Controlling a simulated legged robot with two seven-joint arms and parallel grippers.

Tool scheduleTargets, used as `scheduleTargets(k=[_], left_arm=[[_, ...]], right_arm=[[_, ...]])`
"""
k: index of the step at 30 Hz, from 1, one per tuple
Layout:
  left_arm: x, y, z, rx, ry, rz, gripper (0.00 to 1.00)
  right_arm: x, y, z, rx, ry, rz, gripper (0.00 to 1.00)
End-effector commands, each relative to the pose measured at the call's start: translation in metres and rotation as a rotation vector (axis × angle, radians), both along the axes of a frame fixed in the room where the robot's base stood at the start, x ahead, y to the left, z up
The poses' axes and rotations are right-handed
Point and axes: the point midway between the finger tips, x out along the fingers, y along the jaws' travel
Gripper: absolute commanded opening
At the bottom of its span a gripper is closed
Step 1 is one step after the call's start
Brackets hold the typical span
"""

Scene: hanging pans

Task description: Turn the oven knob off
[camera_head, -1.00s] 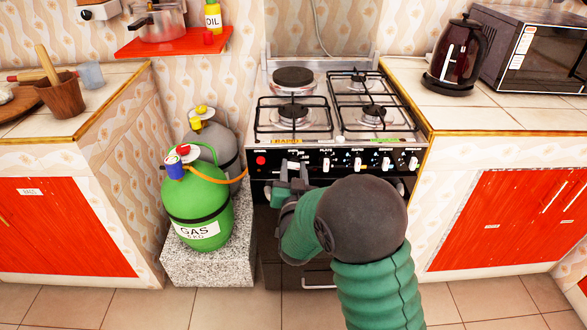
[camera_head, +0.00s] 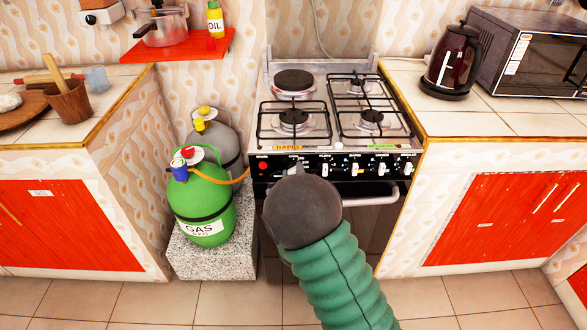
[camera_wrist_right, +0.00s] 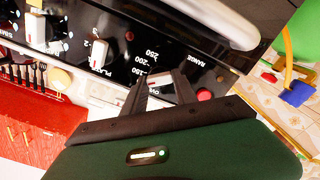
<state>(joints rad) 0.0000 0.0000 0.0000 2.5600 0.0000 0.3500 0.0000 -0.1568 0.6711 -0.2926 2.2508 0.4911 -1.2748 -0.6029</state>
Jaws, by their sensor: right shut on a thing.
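The stove (camera_head: 330,145) stands between two counters, with a black front panel carrying a row of white knobs. In the right wrist view the oven knob (camera_wrist_right: 161,87), white and ringed by temperature numbers, is between the two dark fingers of my right gripper (camera_wrist_right: 161,84). The gripper is shut on it. The exact angle of the knob is hard to read. My left gripper is not in view.
A green gas cylinder (camera_head: 205,210) and a grey one (camera_head: 215,145) stand on a stone block left of the stove, with an orange hose to it. The oven handle (camera_head: 372,199) sticks out below the panel. A kettle (camera_head: 453,62) stands on the right counter.

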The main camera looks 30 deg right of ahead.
Motion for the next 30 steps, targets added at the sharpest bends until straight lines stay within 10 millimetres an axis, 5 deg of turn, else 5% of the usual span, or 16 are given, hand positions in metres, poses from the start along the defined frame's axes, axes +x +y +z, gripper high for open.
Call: scheduleTargets(k=[15,30], left_arm=[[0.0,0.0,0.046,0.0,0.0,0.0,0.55],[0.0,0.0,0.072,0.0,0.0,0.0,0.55]], right_arm=[[0.002,0.004,0.003,-0.418,0.255,0.007,0.0],[0.003,0.004,-0.001,-0.725,0.444,0.007,0.0]])
